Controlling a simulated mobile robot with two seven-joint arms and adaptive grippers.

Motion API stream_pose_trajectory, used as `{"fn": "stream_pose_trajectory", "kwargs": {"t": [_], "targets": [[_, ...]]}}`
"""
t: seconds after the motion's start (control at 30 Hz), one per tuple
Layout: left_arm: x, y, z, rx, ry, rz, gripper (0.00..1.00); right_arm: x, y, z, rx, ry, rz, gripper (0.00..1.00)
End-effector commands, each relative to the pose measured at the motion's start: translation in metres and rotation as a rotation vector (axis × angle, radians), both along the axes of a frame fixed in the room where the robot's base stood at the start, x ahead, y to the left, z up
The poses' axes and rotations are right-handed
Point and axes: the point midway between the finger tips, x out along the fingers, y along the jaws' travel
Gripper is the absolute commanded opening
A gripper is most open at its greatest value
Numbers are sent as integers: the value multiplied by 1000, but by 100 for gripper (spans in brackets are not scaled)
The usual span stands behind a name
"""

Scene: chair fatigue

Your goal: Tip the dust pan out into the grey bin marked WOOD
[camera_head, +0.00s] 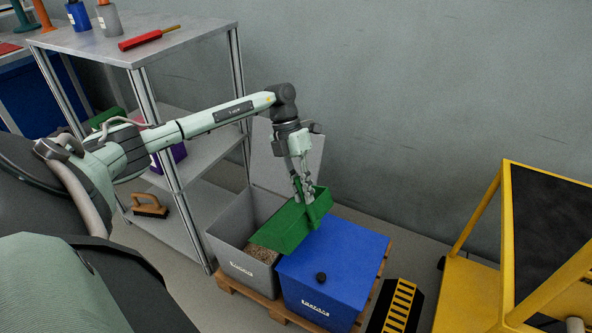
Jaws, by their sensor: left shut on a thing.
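My left gripper (304,196) is shut on the green dust pan (290,229) and holds it over the right side of the grey bin and the edge of the blue bin beside it. The pan slopes down to the left, towards the grey bin. The grey bin (235,245) stands open, its grey lid (285,160) raised behind. Its front label is too small to read surely. Brown wood-like bits (263,254) show inside the grey bin, just below the pan's lower edge. The pan's inside is mostly hidden. My right gripper is not in view.
The blue bin (345,255), lid shut with a dark knob, stands right of the grey one on a wooden pallet (228,283). A metal shelf (150,50) stands behind left. A yellow frame (470,285) and a black-yellow step (400,305) stand right.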

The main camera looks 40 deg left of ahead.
Motion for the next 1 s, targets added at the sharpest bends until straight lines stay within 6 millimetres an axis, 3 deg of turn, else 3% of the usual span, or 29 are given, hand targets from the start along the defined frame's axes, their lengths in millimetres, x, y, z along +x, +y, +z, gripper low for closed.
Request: {"fn": "stream_pose_trajectory", "kwargs": {"t": [0.43, 0.8, 1.0], "targets": [[4, -37, -26, 224, 20, -3, 0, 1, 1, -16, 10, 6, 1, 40], [7, -66, -49, 412, 38, -3, 0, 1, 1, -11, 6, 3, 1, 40], [9, -81, -35, 410, 37, 0, 0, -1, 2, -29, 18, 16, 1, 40]]}}
